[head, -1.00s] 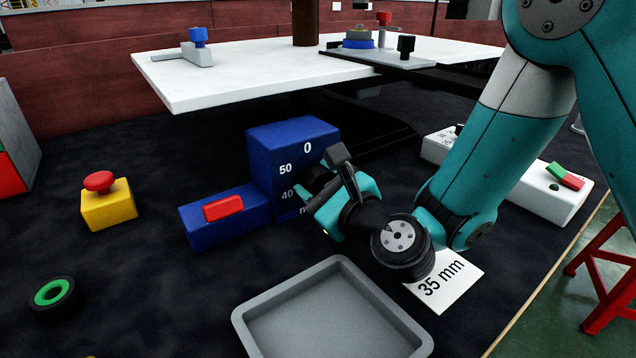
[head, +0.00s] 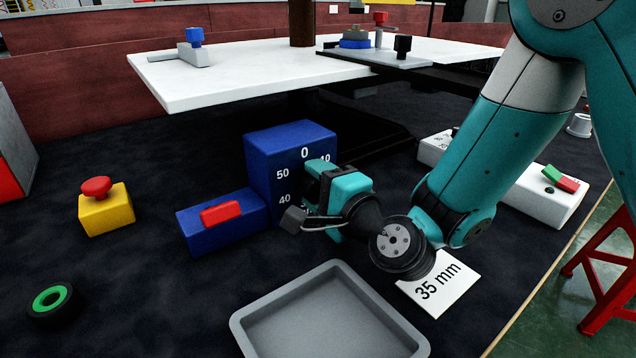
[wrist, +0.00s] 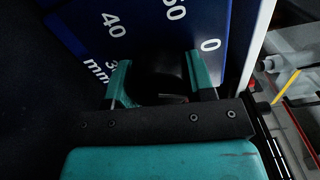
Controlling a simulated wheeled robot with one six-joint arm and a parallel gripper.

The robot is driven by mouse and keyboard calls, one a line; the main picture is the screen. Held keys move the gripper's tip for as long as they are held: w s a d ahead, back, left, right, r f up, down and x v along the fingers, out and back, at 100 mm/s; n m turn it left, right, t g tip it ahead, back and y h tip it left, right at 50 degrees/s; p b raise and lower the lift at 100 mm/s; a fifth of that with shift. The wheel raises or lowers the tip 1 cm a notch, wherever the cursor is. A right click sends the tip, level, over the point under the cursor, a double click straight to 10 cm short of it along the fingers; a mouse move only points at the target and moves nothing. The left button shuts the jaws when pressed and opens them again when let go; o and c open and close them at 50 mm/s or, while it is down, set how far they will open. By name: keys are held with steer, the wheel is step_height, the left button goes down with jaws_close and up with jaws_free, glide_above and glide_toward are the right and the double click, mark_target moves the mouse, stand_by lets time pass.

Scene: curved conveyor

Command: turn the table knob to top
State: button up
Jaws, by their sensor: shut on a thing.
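The blue box (head: 268,150) stands on the dark table, its face printed with a dial reading 0, 10, 40 and 50. It fills the upper wrist view (wrist: 190,18), where its face looks tilted, with 40, 0 and "mm" showing. The black knob (wrist: 157,72) is on this face, between the two teal fingers. My gripper (wrist: 158,85) is shut on the knob. In the head view my gripper (head: 316,180) covers the knob and the right part of the dial. I cannot see a pointer mark on the knob.
A lower blue box with a red button (head: 221,212) adjoins the dial box on the left. A grey tray (head: 335,275) and a "35 mm" card (head: 445,285) lie in front. A white raised tabletop (head: 260,75) is behind. A yellow box with a red button (head: 105,215) stands left.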

steer(key=shift+r+n, duration=0.1)
steer(key=shift+n, duration=2)
steer(key=shift+s+a, duration=0.1)
steer(key=o, duration=0.9)
